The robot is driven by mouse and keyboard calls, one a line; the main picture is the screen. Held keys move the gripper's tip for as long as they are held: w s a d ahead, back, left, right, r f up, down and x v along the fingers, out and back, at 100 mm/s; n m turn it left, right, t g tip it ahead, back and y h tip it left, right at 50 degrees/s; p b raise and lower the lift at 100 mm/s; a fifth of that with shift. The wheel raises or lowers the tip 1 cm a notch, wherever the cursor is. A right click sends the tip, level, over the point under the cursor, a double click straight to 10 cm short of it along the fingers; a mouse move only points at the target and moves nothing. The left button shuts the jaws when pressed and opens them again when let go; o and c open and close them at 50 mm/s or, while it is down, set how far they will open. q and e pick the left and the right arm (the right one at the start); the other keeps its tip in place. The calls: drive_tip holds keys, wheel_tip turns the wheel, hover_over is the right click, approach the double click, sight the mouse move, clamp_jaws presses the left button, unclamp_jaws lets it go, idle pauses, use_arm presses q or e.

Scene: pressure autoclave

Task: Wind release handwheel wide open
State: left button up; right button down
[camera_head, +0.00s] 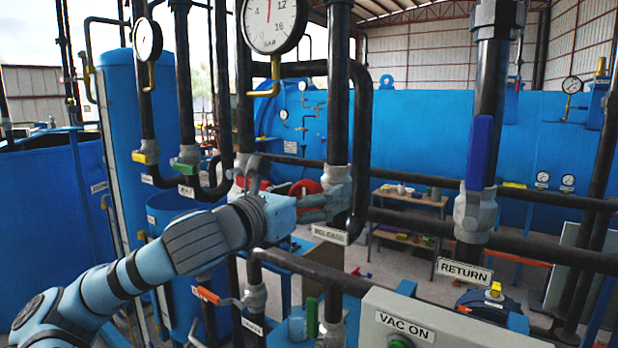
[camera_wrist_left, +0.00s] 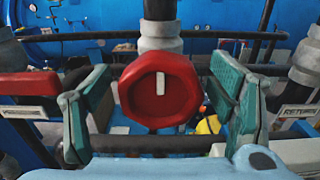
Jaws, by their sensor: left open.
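The red release handwheel (camera_head: 305,188) sits on a grey valve body on a black vertical pipe, above a plate reading RELEASE (camera_head: 330,235). My left arm reaches in from the left, and the left gripper (camera_head: 312,200) partly hides the wheel. In the left wrist view the handwheel (camera_wrist_left: 158,88) faces me between the fingers, its white mark near upright. The left gripper (camera_wrist_left: 160,104) is open, one finger on each side of the wheel, with visible gaps to both. My right gripper is in neither view.
A blue-handled RETURN valve (camera_head: 478,152) stands on the right. A large pressure gauge (camera_head: 272,22) hangs above my gripper. A grey VAC ON box (camera_head: 440,325) is in the foreground.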

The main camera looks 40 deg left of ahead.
use_arm(q)
drive_tip(key=shift+s, duration=0.35)
drive_tip(key=shift+c, duration=2.2)
drive_tip(key=c, duration=0.7)
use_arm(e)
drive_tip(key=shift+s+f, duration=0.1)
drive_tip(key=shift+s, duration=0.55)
